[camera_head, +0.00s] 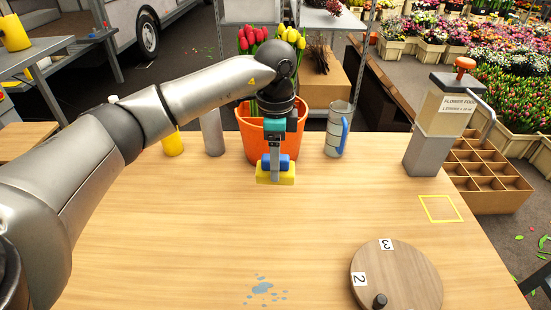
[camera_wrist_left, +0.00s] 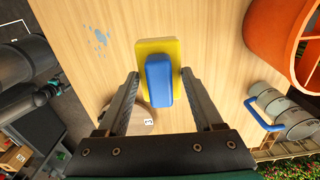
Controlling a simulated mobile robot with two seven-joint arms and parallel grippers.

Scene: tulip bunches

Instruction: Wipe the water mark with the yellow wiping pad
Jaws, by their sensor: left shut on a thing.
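The yellow wiping pad (camera_head: 287,178) with its blue handle (camera_head: 284,162) is under my left gripper (camera_head: 275,160), in front of the orange bucket. My left gripper is shut on the handle, and the pad (camera_wrist_left: 172,47) and handle (camera_wrist_left: 159,82) show between the fingers in the left wrist view. Whether the pad touches the table or hangs just above it is hard to tell. The water mark (camera_head: 263,290) is a patch of blue-grey splashes at the table's near edge, apart from the pad. It also shows in the left wrist view (camera_wrist_left: 101,37). My right gripper is out of view.
The wooden table (camera_head: 180,235) is clear between pad and water mark. A round numbered board (camera_head: 405,270) with a dark knob lies near right. The orange bucket (camera_head: 258,140) of tulips, a grey jug (camera_head: 335,135) and a flower food dispenser (camera_head: 435,130) stand at the back.

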